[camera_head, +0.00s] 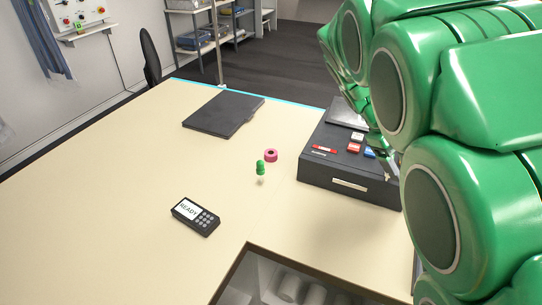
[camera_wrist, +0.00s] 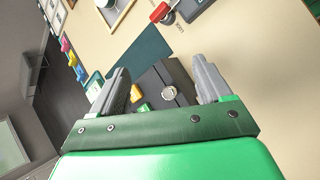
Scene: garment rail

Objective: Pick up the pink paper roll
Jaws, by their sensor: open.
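The pink paper roll (camera_head: 271,155) lies on the beige table in the head view, just left of the dark grey box-like machine. It is a small ring with a dark hole. My gripper (camera_wrist: 161,67) is open, with two grey fingers spread apart and nothing between them that they touch. Beyond the fingers in the wrist view is a dark box with a round silver part (camera_wrist: 168,93). I cannot make out the pink roll in the wrist view. In the head view my green arm fills the right side and mostly hides the gripper, to the right of the roll.
The dark machine (camera_head: 345,185) with coloured keys stands right of the roll. A small green-topped object (camera_head: 260,168) stands close in front of it. A card terminal (camera_head: 196,216) and a black flat folder (camera_head: 224,115) lie further left. An opening (camera_head: 250,262) cuts the front edge.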

